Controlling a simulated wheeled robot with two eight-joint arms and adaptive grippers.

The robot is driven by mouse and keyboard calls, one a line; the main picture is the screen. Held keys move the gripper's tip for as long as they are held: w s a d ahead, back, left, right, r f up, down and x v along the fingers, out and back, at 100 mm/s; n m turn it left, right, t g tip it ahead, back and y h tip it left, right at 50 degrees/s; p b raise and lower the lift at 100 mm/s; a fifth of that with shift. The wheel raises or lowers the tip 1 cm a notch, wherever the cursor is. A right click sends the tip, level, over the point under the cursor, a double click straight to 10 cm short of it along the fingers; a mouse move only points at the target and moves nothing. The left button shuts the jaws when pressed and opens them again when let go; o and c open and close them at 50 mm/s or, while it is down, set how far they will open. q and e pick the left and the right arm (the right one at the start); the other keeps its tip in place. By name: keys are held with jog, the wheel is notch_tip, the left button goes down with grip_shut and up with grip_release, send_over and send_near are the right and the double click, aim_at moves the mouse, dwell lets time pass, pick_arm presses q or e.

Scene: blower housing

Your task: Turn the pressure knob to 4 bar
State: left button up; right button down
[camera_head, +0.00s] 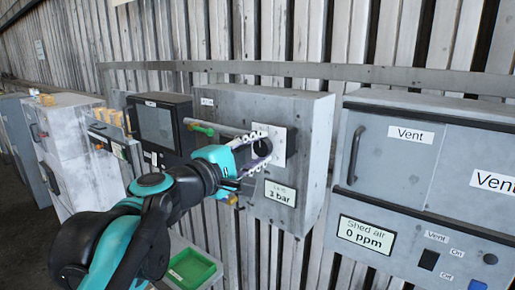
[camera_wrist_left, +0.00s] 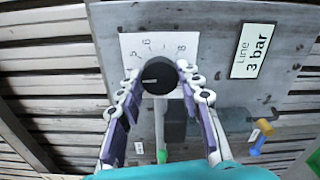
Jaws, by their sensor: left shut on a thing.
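The pressure knob (camera_head: 261,147) is black and round, on a white dial plate (camera_head: 279,141) on the front of a grey box. In the left wrist view the knob (camera_wrist_left: 159,75) shows a pale pointer mark toward the picture's left; some dial numbers are hidden or hard to read. My left gripper (camera_head: 256,152) is shut on the knob, with one finger on each side of it in the left wrist view (camera_wrist_left: 160,83). The line display (camera_head: 280,193) below the dial reads 3 bar, and it also shows in the left wrist view (camera_wrist_left: 253,50). My right gripper is not in view.
A green-handled lever (camera_head: 203,130) sits left of the dial on the box. A vent cabinet (camera_head: 437,150) with a black handle stands to the right, with a display reading 0 ppm. A green tray (camera_head: 192,268) lies below the arm.

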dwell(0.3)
pick_arm(q)
jog(key=o, duration=1.2)
jog(key=shift+c, duration=0.2)
jog(key=v, duration=1.2)
jog(key=shift+f, duration=0.1)
